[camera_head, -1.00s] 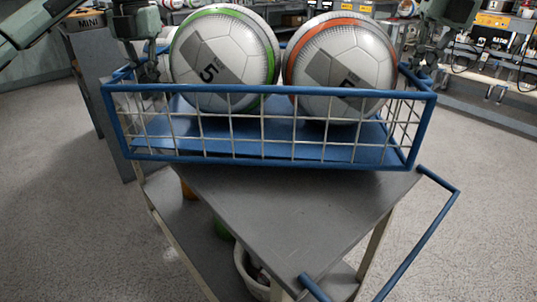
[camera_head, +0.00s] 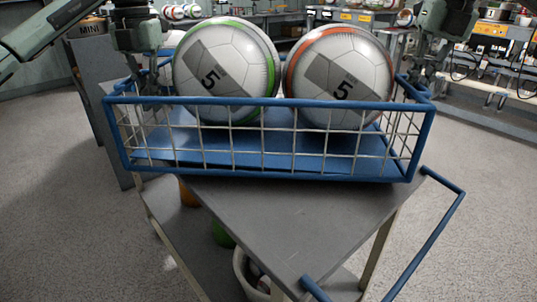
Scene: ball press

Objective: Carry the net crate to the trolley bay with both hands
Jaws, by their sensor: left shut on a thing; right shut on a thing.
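The net crate (camera_head: 265,172) has a blue frame, white wire mesh walls and a blue floor. Two balls sit side by side in it: a white ball with a green band (camera_head: 226,72) and a white ball with an orange band (camera_head: 340,75). My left gripper (camera_head: 146,88) is shut on the crate's left end rim. My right gripper (camera_head: 418,78) is shut on its right end rim, its fingertips partly hidden behind the corner. The crate is over the back part of the grey trolley top (camera_head: 300,225). I cannot tell whether it touches the top.
The trolley has a blue push handle (camera_head: 430,235) at the right and a lower shelf with a white bin (camera_head: 250,272). A grey cabinet marked MINI (camera_head: 92,75) stands behind at the left. Benches with equipment (camera_head: 490,60) line the back right. Open floor lies on both sides.

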